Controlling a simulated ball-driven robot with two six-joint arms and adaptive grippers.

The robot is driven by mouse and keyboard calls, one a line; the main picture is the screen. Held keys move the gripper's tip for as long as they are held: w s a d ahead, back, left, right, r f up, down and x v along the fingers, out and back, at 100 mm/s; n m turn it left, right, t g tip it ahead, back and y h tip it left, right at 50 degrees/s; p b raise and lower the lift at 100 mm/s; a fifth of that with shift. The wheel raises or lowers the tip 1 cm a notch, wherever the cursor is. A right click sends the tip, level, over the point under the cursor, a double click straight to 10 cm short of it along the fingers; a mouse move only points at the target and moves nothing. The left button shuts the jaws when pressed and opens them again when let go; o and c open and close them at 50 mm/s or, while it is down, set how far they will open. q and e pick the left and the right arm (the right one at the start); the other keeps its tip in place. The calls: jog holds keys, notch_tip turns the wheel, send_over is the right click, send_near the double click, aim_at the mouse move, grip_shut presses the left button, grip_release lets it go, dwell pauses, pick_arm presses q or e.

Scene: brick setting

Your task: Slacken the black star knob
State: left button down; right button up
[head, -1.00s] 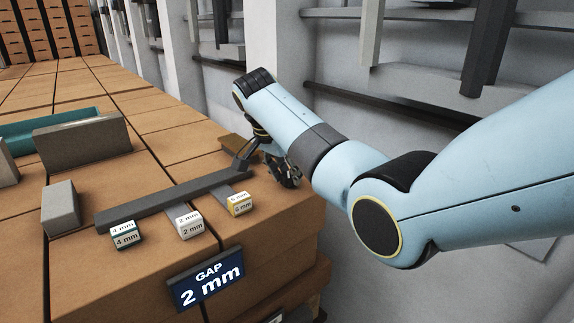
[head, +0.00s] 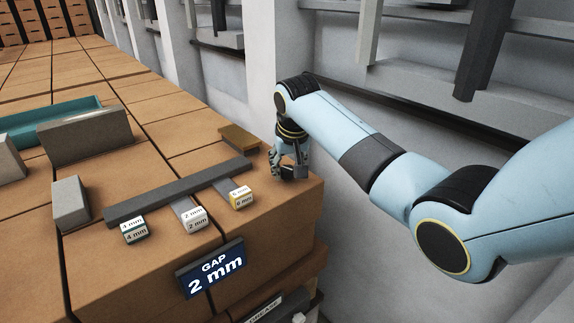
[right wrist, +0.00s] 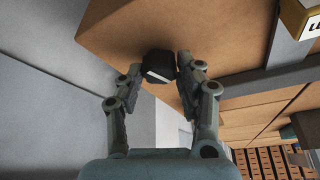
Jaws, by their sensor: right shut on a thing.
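The black star knob (right wrist: 158,65) shows in the right wrist view between the two fingertips, at the edge of a brick-coloured block. In the head view it is small and dark, largely hidden by the fingers. My right gripper (head: 287,168) points down at the right end of the brick top, and in the right wrist view (right wrist: 160,67) its fingers are shut on the knob. My left gripper is out of view.
A long grey bar (head: 180,192) lies left of my right gripper, with tagged gauges marked 4 mm (head: 135,229), 2 mm (head: 195,219) and 6 mm (head: 241,197) in front. A "GAP 2 mm" sign (head: 211,268) hangs on the front face. A brown block (head: 240,139) lies behind.

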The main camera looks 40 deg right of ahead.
jog(key=n+y, duration=0.1)
jog(key=n, duration=0.3)
jog(key=shift+d+n+y, duration=0.1)
jog(key=shift+n+y, duration=0.2)
jog(key=shift+y, duration=0.1)
jog(key=n+y, duration=0.1)
jog(key=n, duration=0.3)
jog(key=shift+y, duration=0.3)
jog(key=o, duration=1.1)
jog(key=shift+o, duration=0.2)
jog(key=shift+d+r, duration=0.1)
jog(key=v, duration=0.7)
jog(key=shift+r, duration=0.15)
